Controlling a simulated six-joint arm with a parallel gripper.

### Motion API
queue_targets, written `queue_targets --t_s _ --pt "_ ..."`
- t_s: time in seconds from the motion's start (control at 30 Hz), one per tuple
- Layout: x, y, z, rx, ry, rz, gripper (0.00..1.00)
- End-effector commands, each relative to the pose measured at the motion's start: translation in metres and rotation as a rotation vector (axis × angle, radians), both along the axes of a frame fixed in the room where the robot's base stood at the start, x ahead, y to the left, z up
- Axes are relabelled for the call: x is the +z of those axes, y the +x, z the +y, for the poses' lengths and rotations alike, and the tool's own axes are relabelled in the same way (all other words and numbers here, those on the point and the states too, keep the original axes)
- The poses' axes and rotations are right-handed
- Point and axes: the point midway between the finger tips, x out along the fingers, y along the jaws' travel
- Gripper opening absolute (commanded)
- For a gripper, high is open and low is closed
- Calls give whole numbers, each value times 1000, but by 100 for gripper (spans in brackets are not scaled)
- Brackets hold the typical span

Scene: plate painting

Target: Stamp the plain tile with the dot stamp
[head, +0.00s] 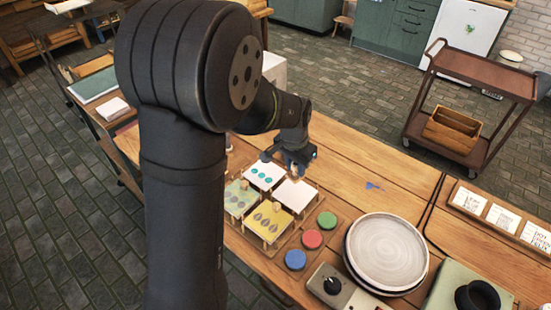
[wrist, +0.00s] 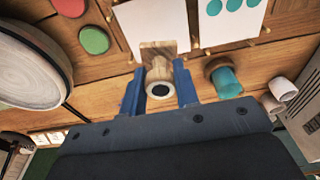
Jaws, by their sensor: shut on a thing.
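The plain white tile (head: 297,194) lies at the right of the back row of tiles; it also shows at the top of the wrist view (wrist: 148,18). My gripper (head: 294,163) is above its far edge. In the wrist view its blue jaws (wrist: 160,88) are shut on a wooden stamp (wrist: 158,48). The stamp's handle end, with a dark round mark, faces the camera and its block overlaps the tile's edge. Its printing face is hidden, and I cannot tell whether it touches the tile.
A tile with teal dots (head: 264,175) is left of the plain one; a yellow leaf tile (head: 268,222) is nearer. Green (head: 327,219), red (head: 312,238) and blue (head: 295,259) pads stand beside a round plate (head: 387,250). A teal-ended wooden piece (wrist: 224,78) is right of my jaws.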

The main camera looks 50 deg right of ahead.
Motion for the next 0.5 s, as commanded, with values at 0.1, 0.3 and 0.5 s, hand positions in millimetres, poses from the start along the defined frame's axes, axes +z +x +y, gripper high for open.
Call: queue_targets --t_s 0.1,0.3,0.5 --pt "-5 -4 -1 -8 1 0 14" --pt "-23 -4 0 -6 3 1 14" --pt "-44 -3 0 -6 3 1 14"
